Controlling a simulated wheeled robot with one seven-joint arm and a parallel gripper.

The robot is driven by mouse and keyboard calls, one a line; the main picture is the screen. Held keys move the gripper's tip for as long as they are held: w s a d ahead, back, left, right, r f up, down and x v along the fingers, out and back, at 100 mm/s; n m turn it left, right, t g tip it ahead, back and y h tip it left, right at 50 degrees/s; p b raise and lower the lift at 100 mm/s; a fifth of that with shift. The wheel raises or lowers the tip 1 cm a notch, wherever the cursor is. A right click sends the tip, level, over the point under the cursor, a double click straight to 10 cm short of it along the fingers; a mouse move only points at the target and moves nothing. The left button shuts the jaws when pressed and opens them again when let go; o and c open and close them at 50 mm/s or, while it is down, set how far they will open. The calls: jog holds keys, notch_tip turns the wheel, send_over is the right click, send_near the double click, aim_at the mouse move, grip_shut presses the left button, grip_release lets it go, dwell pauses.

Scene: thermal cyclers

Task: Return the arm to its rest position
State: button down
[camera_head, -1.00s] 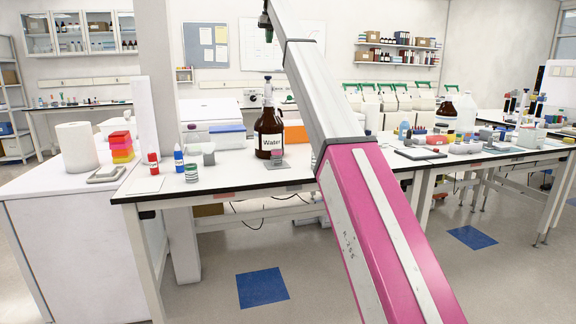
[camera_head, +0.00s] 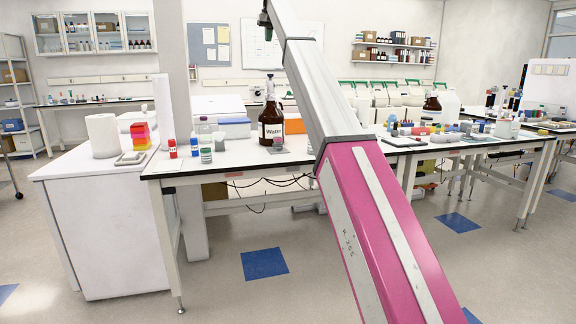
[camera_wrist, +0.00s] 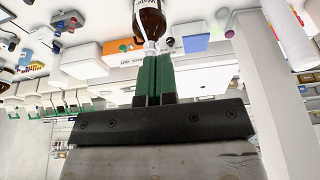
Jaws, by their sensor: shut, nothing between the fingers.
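My arm (camera_head: 340,130), pink and silver, rises from the bottom right of the head view up to the top middle. At its far end a small green part shows, too small there to read. In the wrist view my gripper (camera_wrist: 152,62) has two green fingers side by side, shut with nothing between them. A brown water bottle (camera_wrist: 149,20) appears beyond the fingertips in that view, apart from them as far as I can tell. In the head view the same bottle (camera_head: 271,130) stands on the bench, left of my arm.
The white bench (camera_head: 240,158) spans the middle, with several small bottles (camera_head: 206,155) on it. Open floor (camera_head: 215,300) lies in front of the bench.

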jog(key=s+d+f+m, duration=0.1)
jog(key=s+d+f, duration=0.35)
jog(key=f, duration=1.35)
jog(key=s+d+f+g, duration=0.1)
jog(key=s+d+f, duration=0.3)
jog(key=f, duration=1.4)
jog(key=s+d+f+m, duration=0.1)
jog(key=s+d+f, duration=0.35)
jog(key=f, duration=1.35)
jog(key=s+d+f+g+h, duration=0.1)
jog(key=s+d+f, duration=0.4)
jog(key=s+f, duration=0.45)
jog(key=s+d+f, duration=0.4)
jog(key=s+f, duration=0.3)
jog(key=f, duration=0.5)
jog(key=s+d+f, duration=0.1)
jog(key=s+f, duration=0.3)
jog(key=s, duration=0.3)
jog(key=s+d+f, duration=0.2)
jog(key=s+f, duration=0.2)
jog(key=s, duration=0.3)
jog(key=s+d+f+m+g, duration=0.1)
jog(key=s+d+f, duration=0.1)
jog(key=s+f, duration=0.2)
jog(key=s, duration=0.3)
jog(key=shift+d, duration=0.2)
